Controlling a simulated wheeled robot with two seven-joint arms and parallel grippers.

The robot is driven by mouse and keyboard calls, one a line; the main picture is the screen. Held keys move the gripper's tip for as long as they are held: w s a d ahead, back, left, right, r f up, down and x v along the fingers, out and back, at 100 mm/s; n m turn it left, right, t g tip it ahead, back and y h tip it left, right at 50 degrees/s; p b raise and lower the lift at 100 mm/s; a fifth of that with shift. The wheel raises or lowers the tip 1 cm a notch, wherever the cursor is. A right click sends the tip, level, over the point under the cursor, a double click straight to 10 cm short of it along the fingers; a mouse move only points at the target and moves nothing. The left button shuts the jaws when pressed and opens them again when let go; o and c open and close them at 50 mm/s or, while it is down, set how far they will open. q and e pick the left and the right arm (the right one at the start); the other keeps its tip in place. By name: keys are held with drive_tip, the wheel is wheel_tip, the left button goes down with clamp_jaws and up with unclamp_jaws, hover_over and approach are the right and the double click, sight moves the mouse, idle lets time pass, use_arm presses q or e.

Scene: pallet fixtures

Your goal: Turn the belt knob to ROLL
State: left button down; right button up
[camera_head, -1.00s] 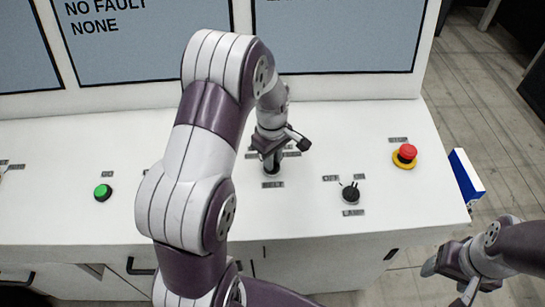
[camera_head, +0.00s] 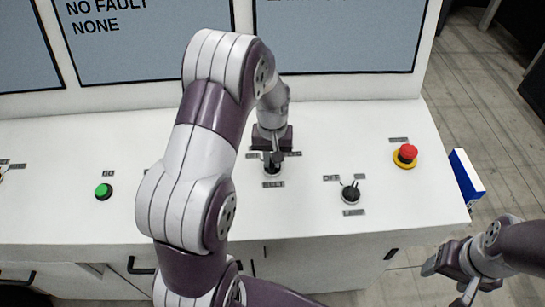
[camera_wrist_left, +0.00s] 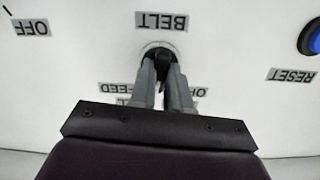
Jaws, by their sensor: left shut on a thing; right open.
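The belt knob (camera_wrist_left: 162,56) is a dark knob beside the BELT label (camera_wrist_left: 161,21) in the left wrist view. My left gripper (camera_wrist_left: 161,75) is shut on it, one finger on each side, pointing down at the panel. In the head view my left gripper (camera_head: 272,158) stands over the knob above the BELT label (camera_head: 273,184). The position labels around the knob are partly hidden by the gripper, so I cannot read its setting. My right gripper (camera_head: 447,277) is open and empty, off the front right of the console.
The white console (camera_head: 400,225) also carries a LAMP knob (camera_head: 350,193), a red stop button (camera_head: 406,155) on yellow and a green GO button (camera_head: 103,191). A blue button (camera_wrist_left: 313,38) by RESET shows in the wrist view. Screens stand behind.

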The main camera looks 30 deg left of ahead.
use_arm(q)
drive_tip(key=shift+w+a+r+m, duration=0.1)
drive_tip(key=shift+w+r+m, duration=0.15)
drive_tip(key=shift+m, duration=0.35)
drive_tip(key=c, duration=1.3)
unclamp_jaws()
drive_tip(key=shift+o, duration=1.1)
drive_tip(key=shift+f, duration=0.15)
